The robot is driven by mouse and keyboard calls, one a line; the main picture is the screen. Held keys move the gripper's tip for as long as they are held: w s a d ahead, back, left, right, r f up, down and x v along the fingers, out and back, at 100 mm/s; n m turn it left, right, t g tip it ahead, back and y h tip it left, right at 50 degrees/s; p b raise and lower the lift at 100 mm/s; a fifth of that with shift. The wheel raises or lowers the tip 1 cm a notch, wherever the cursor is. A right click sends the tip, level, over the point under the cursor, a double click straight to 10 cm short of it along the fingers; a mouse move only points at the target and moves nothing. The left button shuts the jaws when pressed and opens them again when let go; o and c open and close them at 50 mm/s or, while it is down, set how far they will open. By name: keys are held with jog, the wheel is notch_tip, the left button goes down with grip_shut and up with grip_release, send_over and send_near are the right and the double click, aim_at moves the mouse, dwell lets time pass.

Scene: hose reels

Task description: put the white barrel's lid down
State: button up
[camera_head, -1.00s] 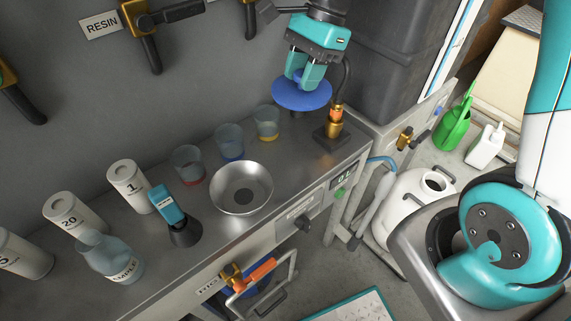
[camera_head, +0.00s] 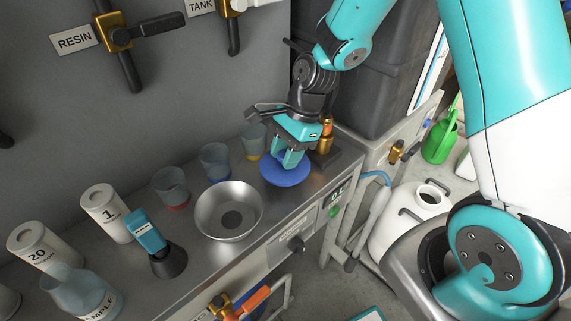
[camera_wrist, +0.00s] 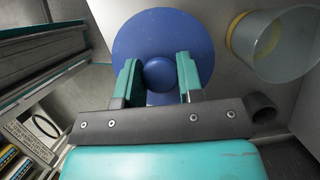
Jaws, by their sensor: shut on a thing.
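My gripper (camera_head: 291,158) is shut on the round knob of a blue disc-shaped lid (camera_head: 287,175). In the wrist view my two teal fingers (camera_wrist: 158,80) stand on both sides of the knob, with the lid (camera_wrist: 150,32) spread out flat beneath it. The lid is at the right part of the steel bench, low over its top; I cannot tell whether it touches. The white barrel (camera_head: 396,222) stands on the floor right of the bench, and its round mouth is open.
Several beakers stand left of the lid, the nearest with a yellow base (camera_head: 253,141). A steel bowl (camera_head: 229,210) is in front of them. A brass fitting (camera_head: 326,137) stands close behind the lid on the right. The bench's front edge is near.

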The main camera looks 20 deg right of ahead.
jog(key=shift+f, duration=1.65)
jog(key=shift+f, duration=0.15)
jog(key=o, duration=0.9)
